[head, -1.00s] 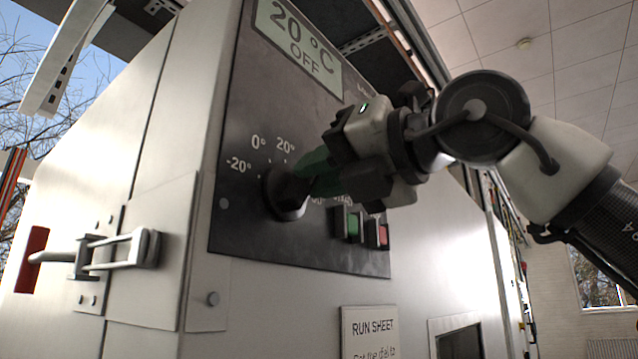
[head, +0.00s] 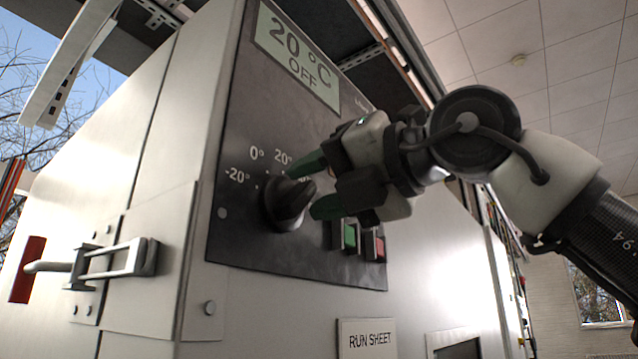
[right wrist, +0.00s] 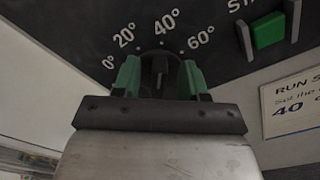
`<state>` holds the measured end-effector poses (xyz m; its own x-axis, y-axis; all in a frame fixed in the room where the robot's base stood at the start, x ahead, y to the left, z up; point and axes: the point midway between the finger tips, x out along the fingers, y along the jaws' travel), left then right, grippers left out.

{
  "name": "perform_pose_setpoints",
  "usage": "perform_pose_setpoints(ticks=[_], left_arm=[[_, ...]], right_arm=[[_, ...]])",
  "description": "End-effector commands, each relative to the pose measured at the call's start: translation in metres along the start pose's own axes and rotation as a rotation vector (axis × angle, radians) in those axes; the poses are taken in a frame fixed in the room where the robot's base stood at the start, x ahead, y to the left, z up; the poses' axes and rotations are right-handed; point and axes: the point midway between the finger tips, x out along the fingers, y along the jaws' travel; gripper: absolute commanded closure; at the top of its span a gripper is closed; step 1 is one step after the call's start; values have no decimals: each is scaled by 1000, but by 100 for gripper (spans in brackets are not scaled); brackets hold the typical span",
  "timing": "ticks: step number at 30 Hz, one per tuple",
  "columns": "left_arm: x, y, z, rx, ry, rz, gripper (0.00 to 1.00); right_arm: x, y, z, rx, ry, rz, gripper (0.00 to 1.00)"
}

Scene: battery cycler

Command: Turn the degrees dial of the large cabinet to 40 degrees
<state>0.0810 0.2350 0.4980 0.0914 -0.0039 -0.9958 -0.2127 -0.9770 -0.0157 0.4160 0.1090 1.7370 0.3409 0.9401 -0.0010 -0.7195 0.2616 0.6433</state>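The dark round degrees dial (head: 288,205) sits on the black control panel (head: 240,222) of the large cabinet, with marks from -20° upward. In the right wrist view the dial (right wrist: 160,70) shows its grip bar roughly upright, pointing near the 40° mark. My right gripper (head: 314,188) has its green fingers spread, one on each side of the dial, with visible gaps in the right wrist view. The display (head: 298,55) above reads 20 °C OFF. My left gripper is not in view.
A green button (head: 350,235) and a red button (head: 375,246) sit just right of the dial, below my right gripper. A run sheet (head: 367,337) is fixed lower down. A metal latch (head: 110,262) sticks out at the left.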

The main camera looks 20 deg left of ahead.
Motion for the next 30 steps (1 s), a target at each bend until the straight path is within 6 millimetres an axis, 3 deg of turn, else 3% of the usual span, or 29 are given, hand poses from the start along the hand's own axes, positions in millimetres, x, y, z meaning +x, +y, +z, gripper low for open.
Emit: perform_pose_setpoints(ticks=[8,11,21,30], left_arm=[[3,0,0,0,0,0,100],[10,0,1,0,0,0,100],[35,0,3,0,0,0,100],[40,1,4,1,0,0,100]], right_arm=[[-4,-1,0,0,-2,0,57],[-16,-2,-1,-1,-3,0,57],[-83,-2,-2,-1,-3,0,57],[-108,0,0,0,0,0,57]])
